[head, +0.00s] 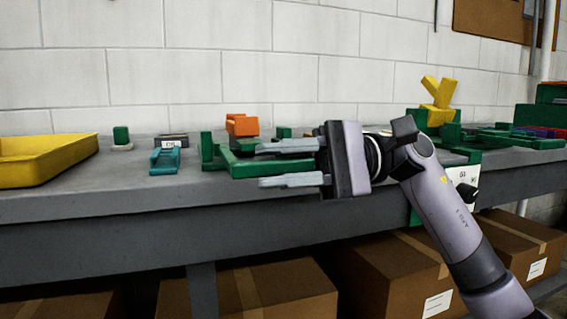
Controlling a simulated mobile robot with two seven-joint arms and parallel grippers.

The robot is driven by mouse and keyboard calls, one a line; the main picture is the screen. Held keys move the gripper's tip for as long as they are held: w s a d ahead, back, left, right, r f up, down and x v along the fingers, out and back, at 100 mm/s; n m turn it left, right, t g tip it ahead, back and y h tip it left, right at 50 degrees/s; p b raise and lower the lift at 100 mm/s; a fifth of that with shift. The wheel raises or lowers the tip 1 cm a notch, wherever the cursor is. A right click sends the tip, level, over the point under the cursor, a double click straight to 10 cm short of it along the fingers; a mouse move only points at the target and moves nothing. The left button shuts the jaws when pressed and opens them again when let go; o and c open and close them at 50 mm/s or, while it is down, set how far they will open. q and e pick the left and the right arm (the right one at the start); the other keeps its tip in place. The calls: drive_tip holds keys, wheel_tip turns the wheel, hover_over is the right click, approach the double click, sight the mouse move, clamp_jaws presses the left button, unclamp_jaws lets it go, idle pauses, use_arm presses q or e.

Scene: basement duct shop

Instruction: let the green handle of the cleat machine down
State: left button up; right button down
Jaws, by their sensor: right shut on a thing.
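A green machine (207,148) with an orange block (242,125) on it stands on the grey bench, left of the picture's middle. A green bar, which I take for the handle (243,165), runs low and roughly level along its front. My right gripper (261,166) reaches in from the right, its two grey fingers pointing left, one above and one below the bar. It is shut on the green handle. The gripper's body hides the bar's right end. Which green machine on the bench is the cleat machine is not fully clear. My left gripper is out of view.
A yellow tray (45,172) and a small teal tool (165,160) lie on the bench (110,195) at left. Another green machine with a yellow Y-shaped piece (438,92) stands at right. Cardboard boxes (385,270) sit below. A block wall closes the back.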

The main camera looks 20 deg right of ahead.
sight(314, 168)
drive_tip(key=shift+w+f, duration=0.2)
drive_tip(key=shift+f, duration=0.3)
drive_tip(key=c, duration=1)
unclamp_jaws()
drive_tip(key=shift+w, duration=0.1)
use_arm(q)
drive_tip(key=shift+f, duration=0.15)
use_arm(e)
drive_tip(key=shift+r, duration=0.1)
drive_tip(key=shift+d, duration=0.3)
drive_tip(key=d+p, duration=0.1)
drive_tip(key=d, duration=0.5)
drive_tip(key=shift+w, duration=0.1)
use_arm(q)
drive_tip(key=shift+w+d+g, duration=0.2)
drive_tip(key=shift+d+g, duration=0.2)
use_arm(e)
drive_tip(key=shift+d, duration=0.25)
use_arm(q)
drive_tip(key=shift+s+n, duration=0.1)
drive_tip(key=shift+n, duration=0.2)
